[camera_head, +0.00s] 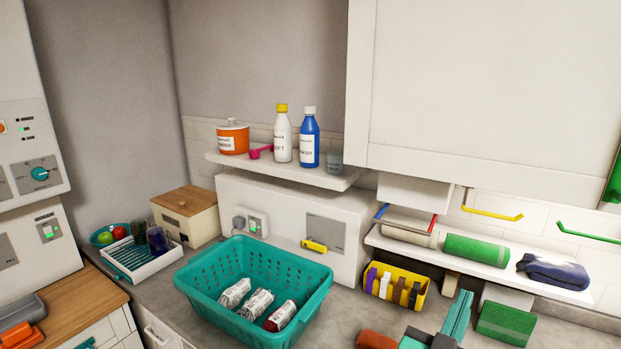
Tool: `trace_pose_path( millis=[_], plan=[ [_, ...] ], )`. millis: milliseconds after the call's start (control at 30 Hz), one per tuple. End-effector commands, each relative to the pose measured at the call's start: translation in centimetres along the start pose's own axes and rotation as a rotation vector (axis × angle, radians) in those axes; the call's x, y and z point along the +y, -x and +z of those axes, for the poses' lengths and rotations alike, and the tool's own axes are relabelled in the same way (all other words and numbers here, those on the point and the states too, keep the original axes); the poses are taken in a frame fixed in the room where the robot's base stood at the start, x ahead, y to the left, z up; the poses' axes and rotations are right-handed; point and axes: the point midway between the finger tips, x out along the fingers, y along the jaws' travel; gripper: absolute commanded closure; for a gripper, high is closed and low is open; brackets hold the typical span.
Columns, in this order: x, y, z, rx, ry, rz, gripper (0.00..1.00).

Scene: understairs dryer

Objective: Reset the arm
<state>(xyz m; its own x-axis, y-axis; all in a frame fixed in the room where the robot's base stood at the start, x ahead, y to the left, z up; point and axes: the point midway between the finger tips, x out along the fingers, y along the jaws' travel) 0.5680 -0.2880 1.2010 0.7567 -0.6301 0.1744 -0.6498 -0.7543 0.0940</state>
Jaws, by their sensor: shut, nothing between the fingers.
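My gripper (458,313) shows at the bottom edge, right of centre, with its teal fingers together and nothing seen between them. It is right of the teal laundry basket (205,303) and in front of the yellow bin (419,301), apart from the basket in the picture. The dark grey and orange-brown parts beside it at the bottom edge appear to be mine. The rest of the arm is cut off by the frame.
White packets (258,304) lie in the basket. Bottles (309,140) and an orange tub (232,138) stand on the upper shelf. A green block (506,325) is right of my gripper. A lower shelf (480,260) holds rolled towels. A white cabinet (490,85) overhangs.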

Motion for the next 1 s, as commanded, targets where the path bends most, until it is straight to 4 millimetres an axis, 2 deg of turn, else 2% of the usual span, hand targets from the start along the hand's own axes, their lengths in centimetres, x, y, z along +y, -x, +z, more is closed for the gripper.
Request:
trace_pose_path(
  millis=[33, 100, 267, 500, 700, 1000],
  plan=[
    [-0.9, 0.9, 1.9, -0.012, 0.018, -0.027, 1.00],
    [-2.0, 2.1, 3.9, -0.018, 0.035, -0.063, 1.00],
    [-4.6, 5.5, 8.2, -0.035, 0.066, -0.151, 1.00],
    [-7.5, 11.7, 14.2, -0.067, 0.091, -0.281, 1.00],
    [-8.9, 17.6, 18.3, -0.099, 0.093, -0.383, 1.00],
    [-9.4, 26.8, 22.8, -0.156, 0.072, -0.514, 1.00]
  ],
)
